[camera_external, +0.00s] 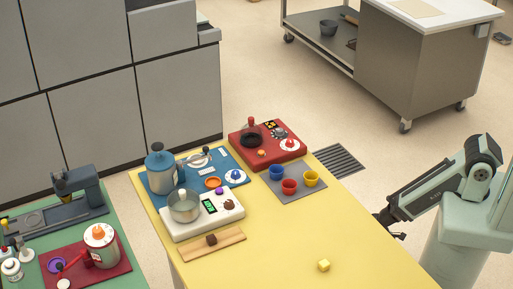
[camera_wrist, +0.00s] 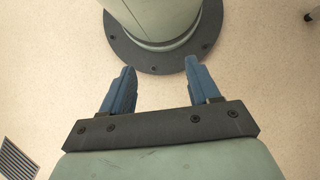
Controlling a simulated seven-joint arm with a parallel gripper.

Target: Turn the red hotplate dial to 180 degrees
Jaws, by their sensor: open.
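The red hotplate (camera_external: 265,154) sits at the far end of the yellow table. A white dial disc with a red knob (camera_external: 290,142) is on its right side; its markings and the angle it points to are too small to read. A dark round burner or pan (camera_external: 250,138) and a small dark panel (camera_external: 270,125) are also on it. My gripper (camera_external: 387,220) is beyond the table's right edge, well apart from the hotplate. In the wrist view, my gripper (camera_wrist: 160,66) has its two blue fingers spread and nothing between them. The hotplate is not in the wrist view.
Blue, red and yellow cups (camera_external: 289,186) stand on a grey mat in front of the hotplate. The table's front right is mostly clear.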

